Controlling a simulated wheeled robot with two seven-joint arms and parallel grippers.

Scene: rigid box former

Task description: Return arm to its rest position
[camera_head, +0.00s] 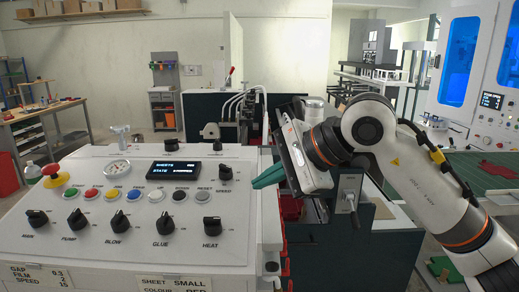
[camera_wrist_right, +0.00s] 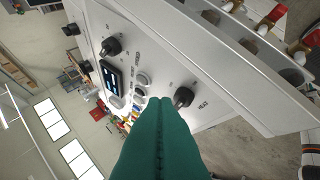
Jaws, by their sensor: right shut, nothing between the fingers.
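My right arm (camera_head: 409,172) comes in from the right in the head view, its white links with orange rings bent over the right side of the machine. My right gripper (camera_head: 256,183) has green fingers that point left, close to the right edge of the control panel (camera_head: 96,240). In the right wrist view the green fingers (camera_wrist_right: 163,102) lie together, shut with nothing between them, in front of the panel near the HEAT knob (camera_wrist_right: 183,96). I cannot tell whether they touch the panel. The HEAT knob also shows in the head view (camera_head: 211,225). My left gripper is not in view.
The panel carries several black knobs, coloured buttons, a red emergency stop (camera_head: 51,170), a gauge (camera_head: 117,170) and a lit display (camera_head: 174,172). A dark machine body stands under and behind my right arm. A green table (camera_head: 493,169) with red pieces is at the right.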

